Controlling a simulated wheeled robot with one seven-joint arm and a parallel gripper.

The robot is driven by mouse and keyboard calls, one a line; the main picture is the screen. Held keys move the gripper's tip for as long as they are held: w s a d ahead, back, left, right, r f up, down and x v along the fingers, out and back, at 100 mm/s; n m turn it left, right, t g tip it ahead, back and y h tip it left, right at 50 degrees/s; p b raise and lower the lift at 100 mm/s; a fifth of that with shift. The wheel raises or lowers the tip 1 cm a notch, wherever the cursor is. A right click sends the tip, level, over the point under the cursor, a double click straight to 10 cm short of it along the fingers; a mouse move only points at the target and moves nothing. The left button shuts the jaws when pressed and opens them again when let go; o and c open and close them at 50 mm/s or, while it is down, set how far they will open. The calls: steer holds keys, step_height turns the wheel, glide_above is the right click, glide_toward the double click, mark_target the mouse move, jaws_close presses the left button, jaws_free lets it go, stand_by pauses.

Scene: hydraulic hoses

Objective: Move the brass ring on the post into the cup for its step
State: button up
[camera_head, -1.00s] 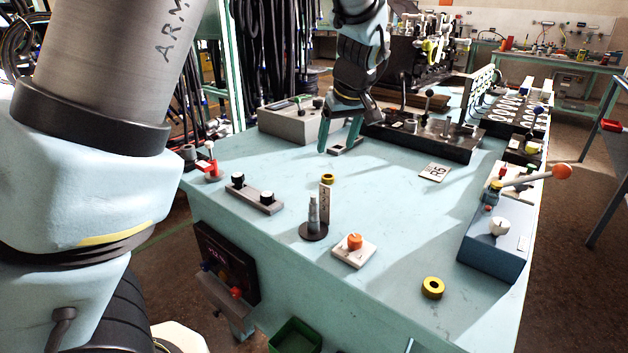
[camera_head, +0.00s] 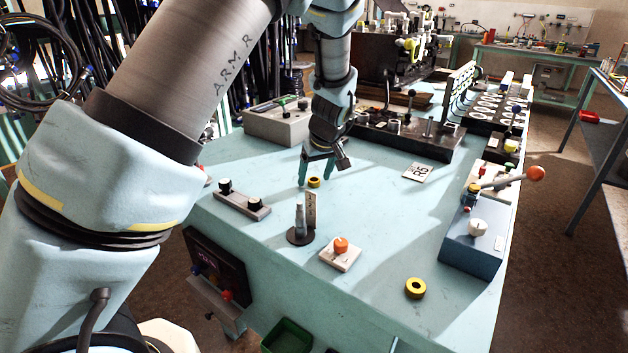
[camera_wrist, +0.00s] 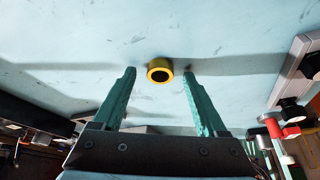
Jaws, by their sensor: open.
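A stepped grey post (camera_head: 300,219) stands on a dark round base near the table's front, with a brown marked plate (camera_head: 311,208) upright beside it. I make out no brass ring on the post. A small yellow ring with a dark hole (camera_head: 314,182) lies on the table behind the post; it also shows in the wrist view (camera_wrist: 160,71). My gripper (camera_head: 315,178) is open and points down over this ring. In the wrist view its green fingers (camera_wrist: 160,75) stand on either side of the ring, with gaps. A second yellow ring (camera_head: 415,288) lies at the front right.
An orange knob on a white block (camera_head: 341,248) is right of the post. A two-knob grey bar (camera_head: 241,202) is on the left. A blue lever box (camera_head: 474,240) stands at the right edge. A black fixture (camera_head: 405,137) and a marked card (camera_head: 417,172) lie farther back.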

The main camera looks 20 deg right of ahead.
jaws_close()
stand_by(0.5)
